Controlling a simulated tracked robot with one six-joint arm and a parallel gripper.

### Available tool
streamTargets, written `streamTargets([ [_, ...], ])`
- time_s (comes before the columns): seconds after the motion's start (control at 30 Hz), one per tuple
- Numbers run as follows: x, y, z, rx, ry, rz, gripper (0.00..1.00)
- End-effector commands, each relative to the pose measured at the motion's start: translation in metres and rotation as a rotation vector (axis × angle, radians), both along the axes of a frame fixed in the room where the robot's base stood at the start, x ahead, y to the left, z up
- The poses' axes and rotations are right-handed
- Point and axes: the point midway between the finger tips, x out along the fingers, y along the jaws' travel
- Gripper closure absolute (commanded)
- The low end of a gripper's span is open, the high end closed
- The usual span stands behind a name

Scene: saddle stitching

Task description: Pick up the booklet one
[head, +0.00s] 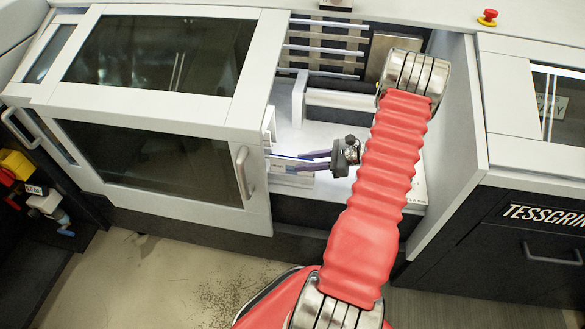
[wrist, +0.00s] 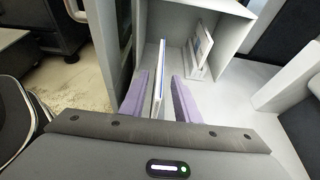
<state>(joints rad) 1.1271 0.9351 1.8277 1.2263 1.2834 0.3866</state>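A thin white booklet with a blue edge (wrist: 159,72) stands upright in a grey open-fronted holder (wrist: 234,28) in the wrist view. My gripper (wrist: 160,88) has one purple finger on each side of this booklet, with narrow gaps, so it is open around it. I cannot read which is booklet one. In the head view my gripper (head: 300,161) points left into the machine bay, with its fingers apart; the booklets there are too small to tell apart.
A white machine door with a dark window (head: 150,160) stands just left of my gripper. A white side panel (head: 455,150) bounds the bay on the right. Metal rods (head: 325,50) lie behind. A red emergency button (head: 488,17) sits at the top right.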

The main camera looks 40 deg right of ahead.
Motion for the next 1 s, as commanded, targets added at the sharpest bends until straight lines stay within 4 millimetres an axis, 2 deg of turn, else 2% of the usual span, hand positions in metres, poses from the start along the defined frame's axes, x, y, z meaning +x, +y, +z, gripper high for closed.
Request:
streamTargets([
  [0.3, 0.002, 0.002, -0.001, 0.0, 0.0, 0.0, 0.71],
  [0.7, 0.034, 0.028, -0.017, 0.002, 0.0, 0.001, 0.71],
  [1.0, 0.037, 0.03, -0.019, 0.0, 0.0, -0.001, 0.71],
])
